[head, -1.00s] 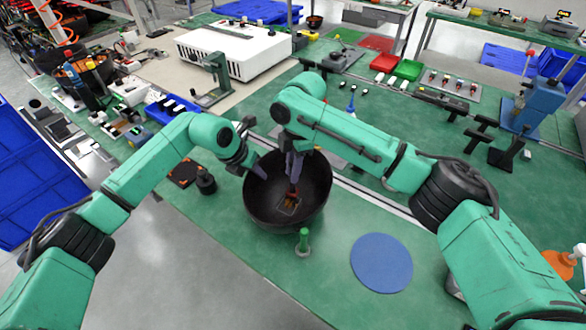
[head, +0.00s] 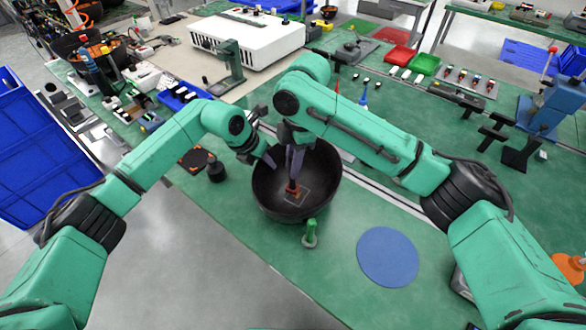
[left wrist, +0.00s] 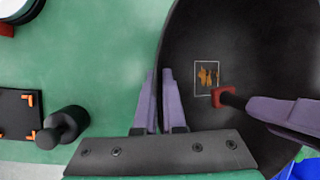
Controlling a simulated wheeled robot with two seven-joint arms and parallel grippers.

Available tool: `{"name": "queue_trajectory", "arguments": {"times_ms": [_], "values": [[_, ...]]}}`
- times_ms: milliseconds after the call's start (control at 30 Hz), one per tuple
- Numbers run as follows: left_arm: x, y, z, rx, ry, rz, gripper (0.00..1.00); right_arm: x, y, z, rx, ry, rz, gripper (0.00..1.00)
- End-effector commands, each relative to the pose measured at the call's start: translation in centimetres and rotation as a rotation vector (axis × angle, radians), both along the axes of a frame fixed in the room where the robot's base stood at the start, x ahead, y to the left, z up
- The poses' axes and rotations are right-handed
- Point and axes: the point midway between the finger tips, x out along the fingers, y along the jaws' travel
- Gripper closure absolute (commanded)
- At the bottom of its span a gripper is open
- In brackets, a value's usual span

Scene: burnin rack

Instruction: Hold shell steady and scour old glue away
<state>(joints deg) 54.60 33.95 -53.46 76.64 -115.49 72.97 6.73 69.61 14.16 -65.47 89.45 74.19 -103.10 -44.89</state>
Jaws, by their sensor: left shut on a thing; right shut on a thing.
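The shell is a large dark bowl (head: 328,182) on the green bench. My left gripper (head: 268,159) is shut on its left rim; in the left wrist view its two purple fingers (left wrist: 157,98) straddle the wall (left wrist: 225,35). Inside the bowl, a thin white outline (left wrist: 206,77) frames orange-brown old glue (left wrist: 208,75). My right gripper (head: 293,166) is shut on a scouring tool with a dark shaft and red head (left wrist: 223,97). The head is at the outline's lower right edge in the left wrist view; whether it touches the wall I cannot tell.
A blue round mat (head: 388,257) lies to the right. A small black knobbed piece (head: 216,170) and a dark plate with orange corners (head: 194,159) are left of the bowl. The front bench is otherwise clear.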

Motion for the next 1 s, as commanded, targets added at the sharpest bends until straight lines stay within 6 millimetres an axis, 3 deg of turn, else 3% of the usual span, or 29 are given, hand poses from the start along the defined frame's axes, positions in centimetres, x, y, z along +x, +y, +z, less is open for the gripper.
{"name": "queue_trajectory", "arguments": {"times_ms": [367, 1000], "values": [[0.0, 0.0, -0.1, 0.002, 0.001, 0.0, 1.0, 0.0, 0.0, 3.0, 0.001, -0.001, 0.002, 1.0], [0.0, 0.0, -0.1, 0.003, 0.001, 0.0, 1.0, -0.3, -0.6, 3.0, 0.001, 0.0, 0.001, 1.0]]}}
